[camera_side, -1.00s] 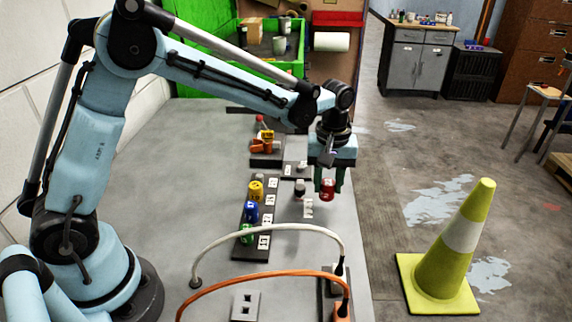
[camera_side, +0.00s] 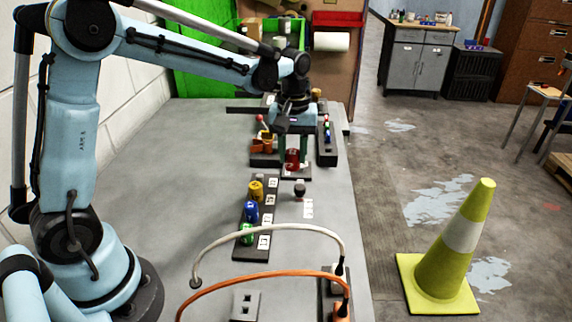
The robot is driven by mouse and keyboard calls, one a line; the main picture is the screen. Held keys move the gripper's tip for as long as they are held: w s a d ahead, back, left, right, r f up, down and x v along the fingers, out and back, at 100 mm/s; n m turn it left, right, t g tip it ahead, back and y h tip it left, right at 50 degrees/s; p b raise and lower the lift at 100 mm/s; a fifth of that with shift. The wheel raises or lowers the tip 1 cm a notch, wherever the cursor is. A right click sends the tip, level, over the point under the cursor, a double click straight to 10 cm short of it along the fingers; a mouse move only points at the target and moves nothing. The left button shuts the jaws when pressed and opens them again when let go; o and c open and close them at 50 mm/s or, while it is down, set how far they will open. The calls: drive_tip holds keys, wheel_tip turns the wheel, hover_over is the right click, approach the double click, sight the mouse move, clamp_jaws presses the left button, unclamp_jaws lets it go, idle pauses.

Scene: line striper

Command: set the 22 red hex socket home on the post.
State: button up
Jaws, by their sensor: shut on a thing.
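The red hex socket (camera_side: 292,159) is between the fingers of my gripper (camera_side: 292,154), which is shut on it. The socket is upright over a small dark plate (camera_side: 297,174) near the middle of the table. No post shows clearly under the socket; the socket and fingers hide that spot. I cannot tell whether the socket touches the plate or hangs just above it.
A dark rack (camera_side: 252,253) holds yellow (camera_side: 256,191), blue (camera_side: 251,212) and green (camera_side: 246,234) sockets. A small dark-and-grey piece (camera_side: 299,190) stands nearby. An orange item (camera_side: 263,144) is left of my gripper, a dark tray (camera_side: 327,155) right. White (camera_side: 265,228) and orange (camera_side: 260,277) cables arch in front.

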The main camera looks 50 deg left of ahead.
approach(259, 175)
drive_tip(key=shift+w+f, duration=0.1)
drive_tip(key=shift+f, duration=1.95)
drive_tip(key=shift+f, duration=1.75)
idle(1.0)
drive_tip(key=o, duration=1.1)
drive_tip(key=shift+o, duration=0.2)
drive_tip(key=shift+o, duration=1.3)
drive_tip(key=shift+r, duration=0.1)
drive_tip(key=shift+r, duration=3.45)
